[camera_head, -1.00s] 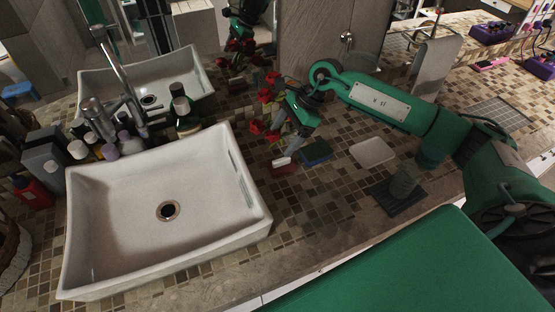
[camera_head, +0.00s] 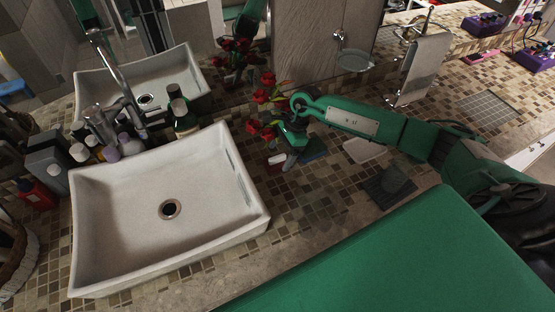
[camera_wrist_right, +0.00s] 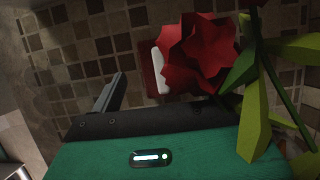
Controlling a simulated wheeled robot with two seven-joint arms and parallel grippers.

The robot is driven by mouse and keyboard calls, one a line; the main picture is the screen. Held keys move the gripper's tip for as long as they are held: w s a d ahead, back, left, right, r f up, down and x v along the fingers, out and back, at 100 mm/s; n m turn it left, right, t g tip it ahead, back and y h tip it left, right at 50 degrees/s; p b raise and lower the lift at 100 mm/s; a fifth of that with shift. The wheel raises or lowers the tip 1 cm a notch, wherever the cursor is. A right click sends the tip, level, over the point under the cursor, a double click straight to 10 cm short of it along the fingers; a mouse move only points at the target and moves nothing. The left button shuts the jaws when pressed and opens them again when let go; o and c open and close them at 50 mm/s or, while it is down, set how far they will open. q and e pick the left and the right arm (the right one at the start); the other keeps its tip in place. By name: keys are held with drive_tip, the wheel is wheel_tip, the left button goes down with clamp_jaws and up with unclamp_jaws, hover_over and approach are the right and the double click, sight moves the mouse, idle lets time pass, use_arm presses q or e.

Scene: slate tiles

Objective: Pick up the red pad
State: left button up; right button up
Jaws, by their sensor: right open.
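The red pad (camera_head: 276,167), with a white strip along it, lies on the tiled counter just right of the front sink. In the right wrist view the red pad (camera_wrist_right: 149,80) shows beyond my fingers, partly hidden by a red flower (camera_wrist_right: 196,55). My right gripper (camera_head: 289,162) is over the counter close beside the pad, pointing down. It is open, with nothing seen between its fingers. One finger shows in the wrist view; the other is hidden behind the flower and leaves. I cannot tell whether a finger touches the pad. My left gripper is not in view.
Red flowers (camera_head: 262,130) stand close to my right gripper. The white sink (camera_head: 120,225) has a raised rim. Bottles stand behind it.

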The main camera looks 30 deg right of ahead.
sight(279, 156)
drive_tip(key=p+x, duration=0.1)
drive_tip(key=x, duration=0.2)
drive_tip(key=shift+w+f, duration=0.1)
drive_tip(key=shift+f, duration=0.1)
drive_tip(key=c, duration=1.1)
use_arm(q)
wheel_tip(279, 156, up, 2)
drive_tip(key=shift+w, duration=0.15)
use_arm(e)
drive_tip(key=shift+o, duration=0.2)
drive_tip(key=shift+r, duration=0.1)
use_arm(q)
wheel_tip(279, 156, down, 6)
drive_tip(key=b, duration=0.6)
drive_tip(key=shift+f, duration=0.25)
use_arm(e)
wheel_tip(279, 156, up, 20)
